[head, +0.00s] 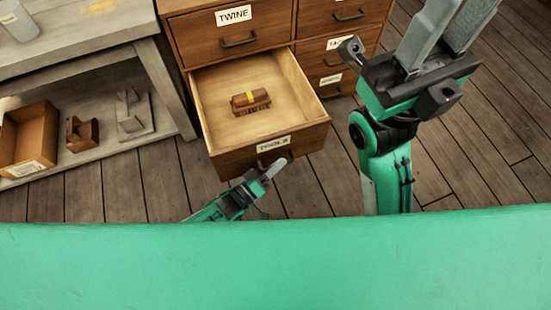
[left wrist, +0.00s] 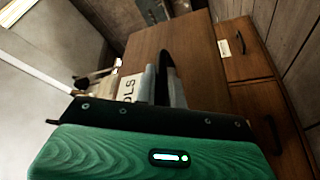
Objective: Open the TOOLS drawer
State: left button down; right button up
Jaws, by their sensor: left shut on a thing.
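The TOOLS drawer (head: 225,165) is pulled well out of the wooden cabinet, and its inside shows. A brown block-like thing with a yellow band (head: 250,101) lies in it. The drawer's label (head: 274,144) is on its front, and part of it shows in the left wrist view (left wrist: 130,88). My left gripper (head: 270,170) is at the drawer's front, just below the label, shut on the dark drawer handle (left wrist: 166,62). In the head view the handle is mostly hidden by the fingers. My right gripper (head: 458,22) is raised at the upper right, open and empty.
The TWINE drawer (head: 203,36) above and the other drawers (head: 345,12) at the right are shut. A grey workbench (head: 95,52) stands left, with an open box (head: 28,140) and tools on its lower shelf. Wooden floor (head: 310,185) is clear around the drawer.

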pick_arm(q)
jog(key=shift+s, duration=0.35)
jog(key=c, duration=1.5)
grip_release()
